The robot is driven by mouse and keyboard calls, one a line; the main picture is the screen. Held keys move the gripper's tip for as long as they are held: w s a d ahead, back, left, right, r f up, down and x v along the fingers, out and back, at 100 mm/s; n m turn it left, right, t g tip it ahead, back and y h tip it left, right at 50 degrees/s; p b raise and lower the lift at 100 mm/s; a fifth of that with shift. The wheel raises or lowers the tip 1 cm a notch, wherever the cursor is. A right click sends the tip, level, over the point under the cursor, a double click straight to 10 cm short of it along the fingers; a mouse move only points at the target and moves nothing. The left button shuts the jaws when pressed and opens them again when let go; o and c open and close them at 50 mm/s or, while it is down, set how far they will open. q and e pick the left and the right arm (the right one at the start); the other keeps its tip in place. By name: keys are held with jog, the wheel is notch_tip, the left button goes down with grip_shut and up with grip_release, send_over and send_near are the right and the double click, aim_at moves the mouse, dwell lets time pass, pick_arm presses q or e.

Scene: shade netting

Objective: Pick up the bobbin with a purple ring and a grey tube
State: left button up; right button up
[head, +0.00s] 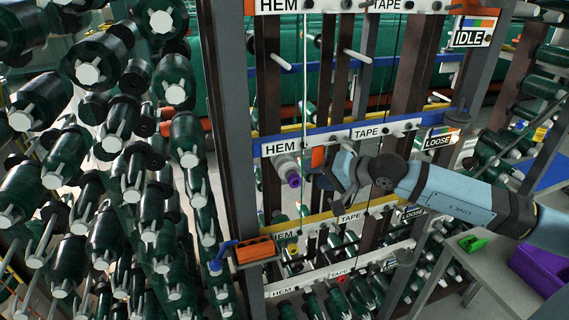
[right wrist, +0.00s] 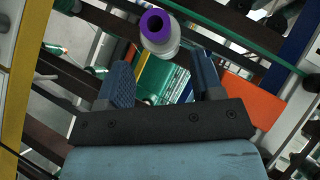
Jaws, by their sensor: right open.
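The bobbin (head: 285,166) has a pale grey body and a purple ring around its end. It sticks out from the rack under the HEM label of the middle blue rail. My right gripper (head: 326,176) is open and empty just to the right of it. In the right wrist view the bobbin (right wrist: 163,40) shows end-on, its purple ring around a grey tube opening. It lies beyond the fingertips, at the top of the gap between the two fingers (right wrist: 160,64), apart from them as far as I can tell. My left gripper is not in view.
A blue rail (head: 318,140) with HEM, TAPE and LOOSE labels runs above the bobbin. A grey upright post (head: 228,120) stands left of it. Many dark green bobbins (head: 70,245) fill the left side. A grey table (head: 487,282) holds a purple bin (head: 540,265) at right.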

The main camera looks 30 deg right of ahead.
aim_at(284, 164)
jog(key=p+x, duration=0.1)
jog(key=x, duration=0.4)
jog(key=shift+c, duration=0.4)
jog(key=c, duration=1)
